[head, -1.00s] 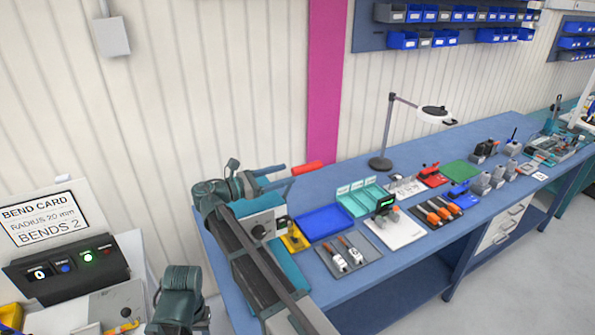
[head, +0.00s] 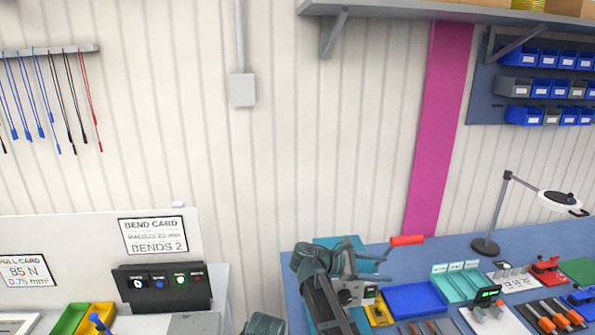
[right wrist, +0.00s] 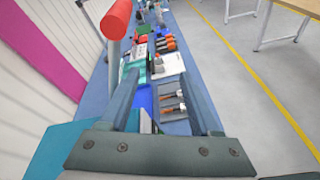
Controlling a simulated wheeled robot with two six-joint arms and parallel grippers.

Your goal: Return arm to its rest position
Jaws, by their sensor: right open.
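My right gripper (head: 382,268) is at the left end of the blue workbench, its fingers pointing right along the bench. In the right wrist view the gripper (right wrist: 160,78) has its two fingers spread apart, with nothing held between them. A red handle (head: 407,240) stands just beyond the fingers in the head view. In the right wrist view the red handle (right wrist: 116,18) is close, at the upper left of the left finger. I cannot tell whether it touches. My left gripper is not in view.
The workbench (head: 440,248) carries a blue tray (head: 414,299), a teal bin (head: 456,284) and a lamp (head: 486,246). A bend-card panel (head: 153,236) and a small control box (head: 162,289) stand at left. The wall between them and the bench is bare.

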